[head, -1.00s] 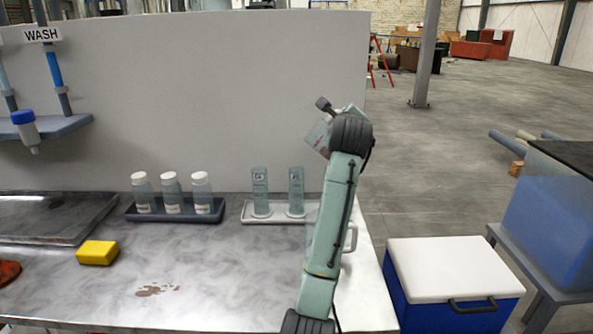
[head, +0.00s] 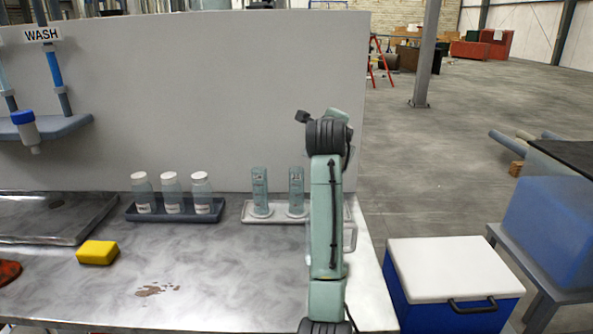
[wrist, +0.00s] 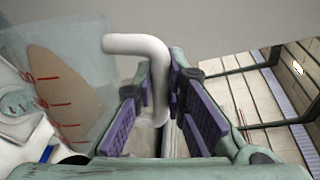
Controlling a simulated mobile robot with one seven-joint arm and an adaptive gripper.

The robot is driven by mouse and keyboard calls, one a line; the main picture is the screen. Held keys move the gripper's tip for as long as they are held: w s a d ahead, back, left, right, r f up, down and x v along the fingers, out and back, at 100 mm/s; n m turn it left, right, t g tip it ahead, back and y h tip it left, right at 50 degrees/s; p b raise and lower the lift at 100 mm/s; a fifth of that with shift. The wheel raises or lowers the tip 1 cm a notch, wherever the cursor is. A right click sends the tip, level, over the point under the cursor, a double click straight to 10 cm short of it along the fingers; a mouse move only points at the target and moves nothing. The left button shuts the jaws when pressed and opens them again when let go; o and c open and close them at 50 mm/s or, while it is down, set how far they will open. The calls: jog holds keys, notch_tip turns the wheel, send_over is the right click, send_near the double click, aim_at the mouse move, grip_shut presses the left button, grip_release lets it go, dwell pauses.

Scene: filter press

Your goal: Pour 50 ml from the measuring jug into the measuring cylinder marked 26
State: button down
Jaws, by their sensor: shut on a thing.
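The measuring jug shows in the wrist view as a clear wall (wrist: 92,65) with red marks and brownish liquid behind it. Its pale handle (wrist: 137,45) runs down between the fingers of my gripper (wrist: 161,88), which is shut on it. In the head view, a pale handle-like loop (head: 350,237) shows just right of my arm; most of the jug and my gripper are hidden behind the arm. Two measuring cylinders, the left one (head: 260,190) and the right one (head: 296,190), stand upright in a white tray (head: 262,219). Their marks are too small to read.
Three white-capped bottles (head: 171,192) stand in a dark tray (head: 175,217) left of the cylinders. A yellow sponge (head: 97,253) and a brown spill (head: 156,290) are on the bench. A grey panel (head: 210,90) rises behind. A blue cooler (head: 455,285) stands right of the bench.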

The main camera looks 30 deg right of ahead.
jog(key=shift+w+a+f+n+g, duration=0.1)
jog(key=shift+w+a+n+g, duration=0.2)
jog(key=shift+w+a+n, duration=0.55)
dwell(0.6)
jog(key=shift+f, duration=0.1)
dwell(0.5)
jog(key=shift+w+a+f+n, duration=0.15)
jog(key=shift+w+a+n, duration=0.1)
jog(key=shift+w+n, duration=0.1)
dwell(1.0)
jog(key=shift+s, duration=0.1)
jog(key=s+d+m, duration=0.2)
jog(key=s+d, duration=0.1)
jog(key=shift+s+r+m, duration=0.15)
jog(key=shift+r+m, duration=0.15)
jog(key=shift+r, duration=0.1)
jog(key=shift+a, duration=0.1)
